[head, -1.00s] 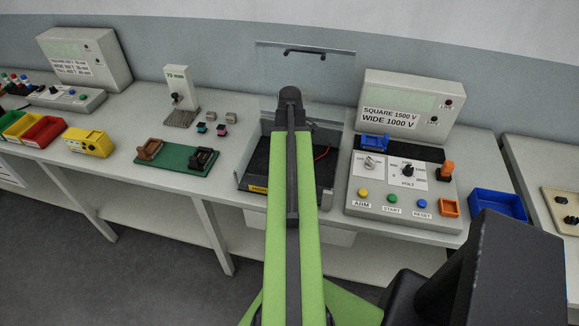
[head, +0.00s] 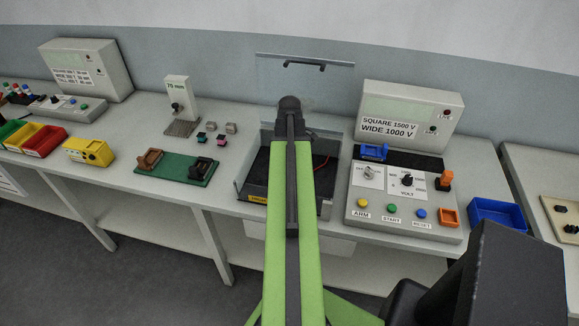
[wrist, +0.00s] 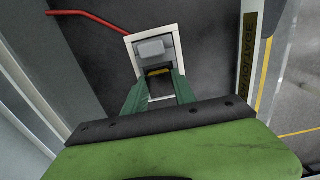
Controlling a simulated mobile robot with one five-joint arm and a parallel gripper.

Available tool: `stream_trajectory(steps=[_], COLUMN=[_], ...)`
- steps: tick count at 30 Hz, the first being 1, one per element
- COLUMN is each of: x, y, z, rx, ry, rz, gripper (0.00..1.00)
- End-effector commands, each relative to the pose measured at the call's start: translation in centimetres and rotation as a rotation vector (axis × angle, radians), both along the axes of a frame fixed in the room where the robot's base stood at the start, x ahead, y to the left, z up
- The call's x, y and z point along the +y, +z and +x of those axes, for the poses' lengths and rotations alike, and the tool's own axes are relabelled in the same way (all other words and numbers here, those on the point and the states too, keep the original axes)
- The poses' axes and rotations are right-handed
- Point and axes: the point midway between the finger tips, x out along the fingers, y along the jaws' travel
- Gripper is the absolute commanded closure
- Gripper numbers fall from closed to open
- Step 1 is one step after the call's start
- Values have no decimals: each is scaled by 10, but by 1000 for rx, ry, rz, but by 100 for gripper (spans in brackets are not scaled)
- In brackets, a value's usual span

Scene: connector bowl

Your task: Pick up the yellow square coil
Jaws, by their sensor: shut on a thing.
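In the wrist view, the yellow square coil (wrist: 158,72) shows as a small yellow band inside a pale square frame with a grey block. My gripper (wrist: 158,88) has its two green fingers closed on its near side. The frame is over the dark floor of the test bay (wrist: 215,50). Whether it touches that floor I cannot tell. In the head view my own arm hides the coil and the gripper.
The open bay (head: 250,180) has a raised clear lid (head: 330,75) behind it. A red lead (wrist: 88,15) lies in the bay near the coil. The control box (head: 410,115) stands to the right, and a green fixture (head: 175,167) to the left. A blue tray (head: 497,214) is further right.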

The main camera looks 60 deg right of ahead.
Motion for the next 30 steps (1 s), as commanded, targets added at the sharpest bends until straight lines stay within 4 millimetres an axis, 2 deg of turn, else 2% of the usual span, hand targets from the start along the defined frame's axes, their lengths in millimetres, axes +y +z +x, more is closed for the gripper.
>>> stream_trajectory(steps=[5,9,21,24,30], x=[0,0,-23,-27,-30], y=[24,51,99,105,108], z=[0,0,-89,-103,-113], rx=[0,0,0,0,0], ry=[0,0,-4,-3,-1], rz=[0,0,0,0,0], gripper=[100,100,100,100,100])
